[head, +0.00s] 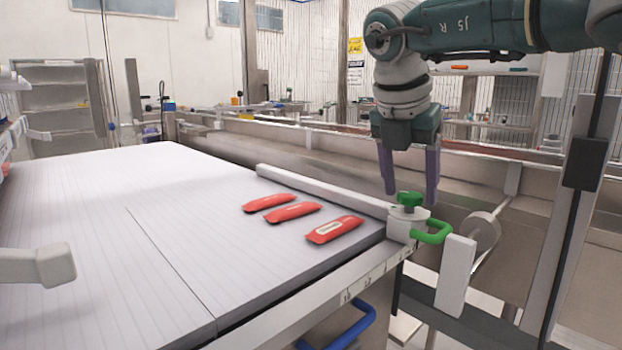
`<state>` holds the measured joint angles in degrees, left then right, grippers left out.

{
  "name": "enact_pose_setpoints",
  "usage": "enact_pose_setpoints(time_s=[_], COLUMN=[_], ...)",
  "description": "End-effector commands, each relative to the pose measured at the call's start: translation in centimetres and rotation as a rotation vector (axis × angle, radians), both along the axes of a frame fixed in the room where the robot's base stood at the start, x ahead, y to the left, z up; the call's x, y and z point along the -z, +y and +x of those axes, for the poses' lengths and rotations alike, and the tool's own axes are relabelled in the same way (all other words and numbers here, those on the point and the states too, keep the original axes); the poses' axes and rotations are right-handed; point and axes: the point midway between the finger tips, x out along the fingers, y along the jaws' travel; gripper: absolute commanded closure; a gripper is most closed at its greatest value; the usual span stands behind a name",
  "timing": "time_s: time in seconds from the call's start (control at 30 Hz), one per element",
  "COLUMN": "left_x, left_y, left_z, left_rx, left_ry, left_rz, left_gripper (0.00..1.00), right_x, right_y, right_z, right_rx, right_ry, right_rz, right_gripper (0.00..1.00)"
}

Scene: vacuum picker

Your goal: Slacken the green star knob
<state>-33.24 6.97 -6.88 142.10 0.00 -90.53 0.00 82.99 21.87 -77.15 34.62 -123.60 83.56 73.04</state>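The green star knob (410,199) sits on top of a pale clamp block (408,222) at the right end of the light guide rail (325,190). A green handle (434,233) sticks out from the block beside it. My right gripper (411,197) points down at the knob, with its two purple fingers spread apart. In the picture one fingertip is on each side of the knob, with a gap to it. I cannot tell whether the fingers are level with the knob in depth. My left gripper is not in view.
Three red packets (292,212) lie on the white conveyor belt (130,230) left of the rail. A metal post (575,190) stands at the right. A grey roller (481,232) and a white plate (455,275) are near the block. A blue handle (345,330) is below the belt's edge.

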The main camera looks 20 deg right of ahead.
Motion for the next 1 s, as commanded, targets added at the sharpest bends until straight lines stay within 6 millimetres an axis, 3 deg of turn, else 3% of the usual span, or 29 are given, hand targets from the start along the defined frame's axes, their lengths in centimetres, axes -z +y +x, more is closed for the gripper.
enact_pose_setpoints(time_s=[0.07, 0.57, 1.0], left_x=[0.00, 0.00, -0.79], left_y=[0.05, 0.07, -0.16], left_z=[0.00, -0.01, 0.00], left_rx=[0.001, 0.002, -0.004], left_ry=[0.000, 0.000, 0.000], left_rz=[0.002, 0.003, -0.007], left_gripper=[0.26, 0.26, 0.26], right_x=[-0.01, -0.03, -0.20], right_y=[0.00, 0.00, -0.07], right_z=[0.00, -0.01, -0.09], right_rx=[0.000, 0.001, -0.058], right_ry=[0.000, 0.000, 0.001], right_rz=[0.000, 0.000, 0.001], right_gripper=[0.44, 1.00, 1.00])
